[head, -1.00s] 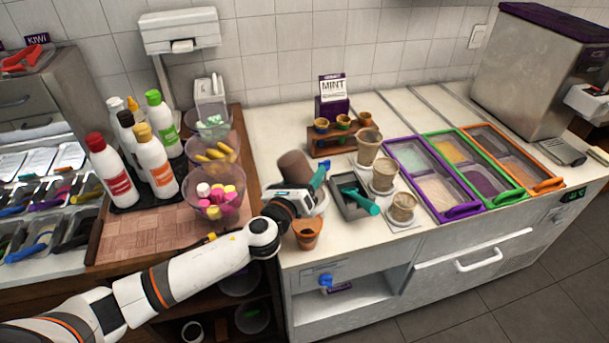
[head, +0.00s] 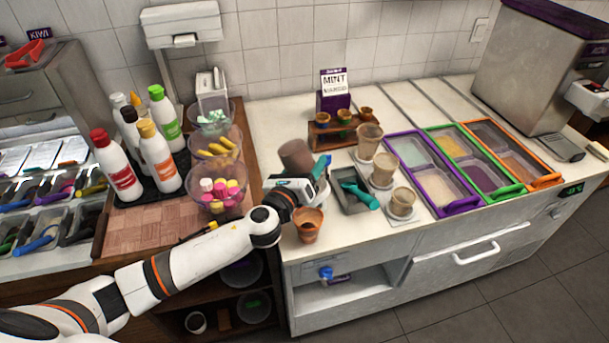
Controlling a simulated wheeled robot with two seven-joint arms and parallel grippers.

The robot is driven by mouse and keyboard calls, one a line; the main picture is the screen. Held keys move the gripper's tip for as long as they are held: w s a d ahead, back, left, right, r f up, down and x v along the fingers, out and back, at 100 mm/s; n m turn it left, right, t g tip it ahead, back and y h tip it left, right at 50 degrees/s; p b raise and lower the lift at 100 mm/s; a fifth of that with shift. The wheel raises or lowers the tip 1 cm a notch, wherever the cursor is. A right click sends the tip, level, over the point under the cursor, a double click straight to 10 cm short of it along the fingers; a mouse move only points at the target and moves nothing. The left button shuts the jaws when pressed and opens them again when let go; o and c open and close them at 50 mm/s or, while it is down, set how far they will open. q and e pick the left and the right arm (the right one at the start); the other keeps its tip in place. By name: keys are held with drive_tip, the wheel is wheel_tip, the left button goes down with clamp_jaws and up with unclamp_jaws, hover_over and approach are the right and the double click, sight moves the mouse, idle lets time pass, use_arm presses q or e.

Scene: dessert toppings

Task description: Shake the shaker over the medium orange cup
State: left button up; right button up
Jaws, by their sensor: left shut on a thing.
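My left gripper (head: 309,175) reaches in from the left and is shut on a brown cylinder-shaped shaker (head: 296,153). The shaker is held above the counter and tilted, its top leaning a little left. Its lower part is hidden behind the gripper. The orange cup (head: 308,227) stands upright on the counter near the front edge, just below the gripper in the picture. The shaker appears up and slightly left of the cup, and I cannot tell whether it is directly over it. My right gripper is not in view.
A grey tray with a teal-handled scoop (head: 362,196) lies right of the gripper. Tan cups (head: 403,202) stand beyond it, then topping bins with a purple frame (head: 462,210). A bowl of colourful sweets (head: 216,208) is close on the left. A white round item sits behind the gripper.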

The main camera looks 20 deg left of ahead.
sight(306, 148)
use_arm(q)
drive_tip(key=shift+r+p, duration=2.4)
drive_tip(key=shift+r, duration=0.35)
drive_tip(key=shift+f, duration=0.1)
wheel_tip(306, 148, down, 8)
drive_tip(key=b, duration=0.7)
drive_tip(key=shift+f, duration=0.15)
drive_tip(key=shift+r, duration=0.2)
